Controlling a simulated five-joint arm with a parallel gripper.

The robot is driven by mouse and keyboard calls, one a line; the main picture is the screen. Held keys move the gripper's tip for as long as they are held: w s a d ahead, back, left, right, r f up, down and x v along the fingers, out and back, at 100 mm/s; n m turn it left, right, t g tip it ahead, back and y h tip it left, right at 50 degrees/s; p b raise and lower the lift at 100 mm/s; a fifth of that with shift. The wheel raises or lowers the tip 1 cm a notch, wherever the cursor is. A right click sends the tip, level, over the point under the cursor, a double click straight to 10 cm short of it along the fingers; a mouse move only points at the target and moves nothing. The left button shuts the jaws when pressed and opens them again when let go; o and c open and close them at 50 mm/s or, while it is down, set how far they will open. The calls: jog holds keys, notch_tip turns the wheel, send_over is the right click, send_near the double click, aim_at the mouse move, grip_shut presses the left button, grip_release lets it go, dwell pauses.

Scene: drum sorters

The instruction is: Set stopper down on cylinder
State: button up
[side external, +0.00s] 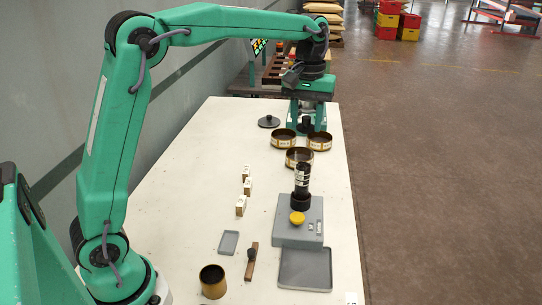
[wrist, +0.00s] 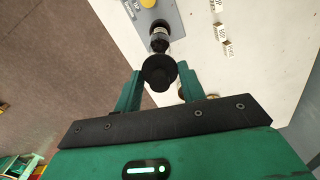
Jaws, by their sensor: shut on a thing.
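My gripper (side external: 307,115) is at the far end of the white table, pointing down. It is shut on the black round stopper (wrist: 159,72), which sits between the green fingers (wrist: 160,88) in the wrist view. In the side view the stopper (side external: 306,126) is a small dark shape below the fingers, behind the brass rings. The cylinder (side external: 301,180) is dark with pale bands and stands upright on a grey stand (side external: 299,232). It also shows in the wrist view (wrist: 160,40), beyond the stopper and partly covered by it. The stopper is apart from the cylinder.
Several brass rings (side external: 299,157) lie between my gripper and the cylinder. A black knobbed disc (side external: 268,121) lies left of them. Small labelled blocks (side external: 246,188) form a row on the left. A yellow knob (side external: 297,218) is on the stand. A brass cup (side external: 213,281) stands at the front.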

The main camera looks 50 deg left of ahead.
aim_at(306, 123)
jog(key=shift+f, duration=2.1)
jog(key=shift+f, duration=1)
dwell(0.4)
jog(key=o, duration=1)
jog(key=shift+o, duration=0.2)
jog(key=shift+r, duration=0.1)
jog(key=shift+r, duration=3.8)
